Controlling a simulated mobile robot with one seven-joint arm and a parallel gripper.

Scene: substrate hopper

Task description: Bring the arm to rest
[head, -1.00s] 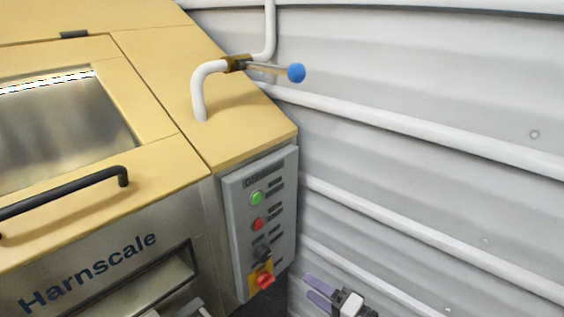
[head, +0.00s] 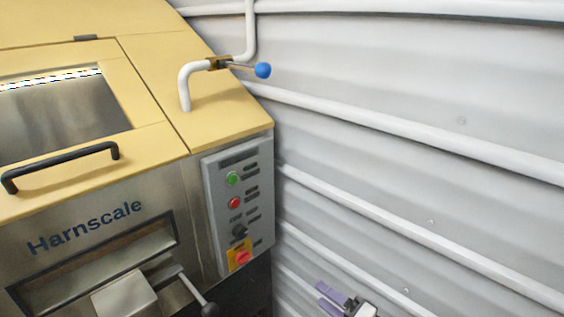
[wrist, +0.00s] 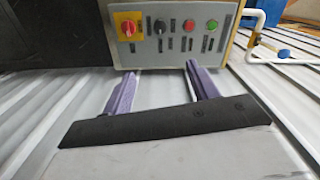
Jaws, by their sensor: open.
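My gripper (head: 327,298) shows at the bottom of the head view, to the right of the machine and in front of the ribbed wall. Its two purple fingers are apart with nothing between them. In the wrist view my gripper (wrist: 158,82) is also open and empty. The grey control panel (wrist: 172,35) lies beyond the fingertips there, with a gap between. The rest of my arm is out of the frame.
The yellow and steel hopper (head: 150,150) fills the left, with a black handle (head: 60,166), control panel (head: 240,205) and lower lever (head: 195,292). A white pipe valve with a blue knob (head: 263,70) sits above. White pipes (head: 400,135) run along the wall (head: 420,60).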

